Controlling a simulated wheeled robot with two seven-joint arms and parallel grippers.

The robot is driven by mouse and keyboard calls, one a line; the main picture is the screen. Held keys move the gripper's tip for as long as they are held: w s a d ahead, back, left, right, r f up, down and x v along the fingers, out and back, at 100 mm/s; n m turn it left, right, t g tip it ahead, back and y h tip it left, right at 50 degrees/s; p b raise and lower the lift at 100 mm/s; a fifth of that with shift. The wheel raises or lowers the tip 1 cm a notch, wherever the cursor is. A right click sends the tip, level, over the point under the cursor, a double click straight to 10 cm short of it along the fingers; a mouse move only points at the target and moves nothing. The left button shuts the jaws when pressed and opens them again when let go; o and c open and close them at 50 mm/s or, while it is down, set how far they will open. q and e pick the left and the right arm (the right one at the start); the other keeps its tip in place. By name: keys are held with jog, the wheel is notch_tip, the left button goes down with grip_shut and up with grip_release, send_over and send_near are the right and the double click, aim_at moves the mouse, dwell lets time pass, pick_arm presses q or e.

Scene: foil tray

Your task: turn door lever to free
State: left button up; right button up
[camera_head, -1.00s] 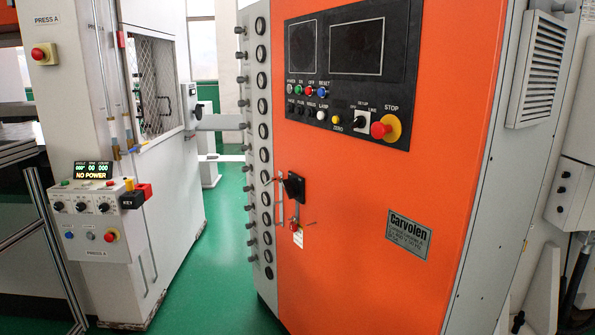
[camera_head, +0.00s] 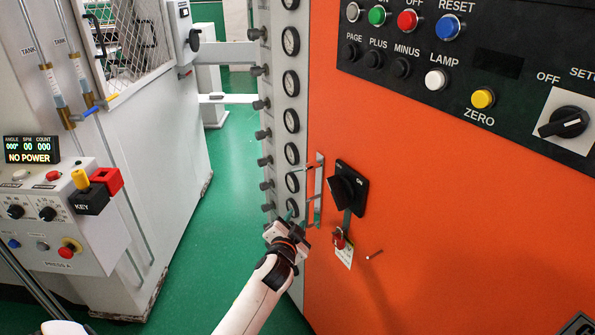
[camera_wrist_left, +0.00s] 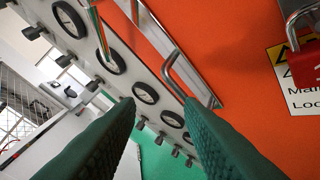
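A black lever switch (camera_head: 345,190) sits on a black plate marked ON on the orange door (camera_head: 450,235). A red padlock (camera_head: 340,240) with a white tag hangs just below it; the padlock also shows at top right in the left wrist view (camera_wrist_left: 305,62). A silver bar handle (camera_head: 319,188) stands upright left of the switch and crosses the left wrist view (camera_wrist_left: 180,62). My left gripper (camera_head: 302,218) is near the handle's lower end, below and left of the switch. Its green fingers are apart with nothing between them (camera_wrist_left: 160,110). My right gripper is out of view.
A column of round gauges (camera_head: 291,118) with grey knobs runs along the cabinet's left edge. A control panel (camera_head: 480,70) is above. A white press cabinet (camera_head: 160,170) stands left across green floor (camera_head: 235,160).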

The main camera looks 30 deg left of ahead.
pick_arm(q)
jog(key=t+y, duration=0.1)
jog(key=y, duration=0.1)
send_near(298, 169)
jog(key=x, duration=0.7)
jog(key=f+x, duration=0.1)
jog(key=x, duration=0.3)
jog(key=shift+w+a, duration=0.2)
jog(key=shift+a, duration=0.05)
grip_shut()
